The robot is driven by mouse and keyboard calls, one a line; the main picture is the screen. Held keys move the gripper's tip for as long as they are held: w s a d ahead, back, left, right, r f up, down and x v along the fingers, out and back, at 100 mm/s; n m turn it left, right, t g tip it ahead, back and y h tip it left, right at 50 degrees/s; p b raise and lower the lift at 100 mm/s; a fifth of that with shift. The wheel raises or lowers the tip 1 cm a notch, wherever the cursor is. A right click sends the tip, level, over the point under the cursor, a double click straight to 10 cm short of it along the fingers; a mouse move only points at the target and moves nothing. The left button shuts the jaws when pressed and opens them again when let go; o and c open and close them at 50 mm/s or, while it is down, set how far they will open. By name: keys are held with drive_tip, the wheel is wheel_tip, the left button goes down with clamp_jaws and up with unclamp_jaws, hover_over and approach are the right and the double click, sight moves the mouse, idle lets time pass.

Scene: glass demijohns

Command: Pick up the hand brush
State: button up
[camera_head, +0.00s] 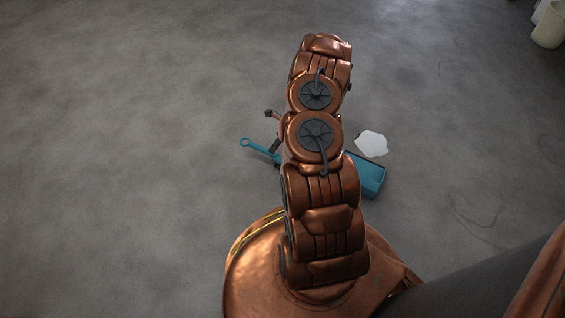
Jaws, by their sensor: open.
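A teal handle with a ring at its end (246,143) lies on the grey floor, left of my arm, and runs in under it. A teal, box-like piece (368,176) shows on the right of my arm. My arm hides the stretch between them, so I cannot tell whether they are one tool or two, or which is the hand brush. My gripper (273,130) shows only in part, as dark finger pieces sticking out left of the arm, close above the teal handle in the picture. It is open, and nothing shows between the visible pieces.
A flat white patch (371,143), perhaps a spill or sheet, lies on the floor just above the teal box-like piece. Cream bins (549,24) stand at the far top right. The floor on the left is clear.

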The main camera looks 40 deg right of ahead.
sight(272, 157)
drive_tip(key=shift+b+x, duration=2.1)
drive_tip(key=shift+x, duration=1.35)
drive_tip(key=shift+s, duration=0.1)
clamp_jaws()
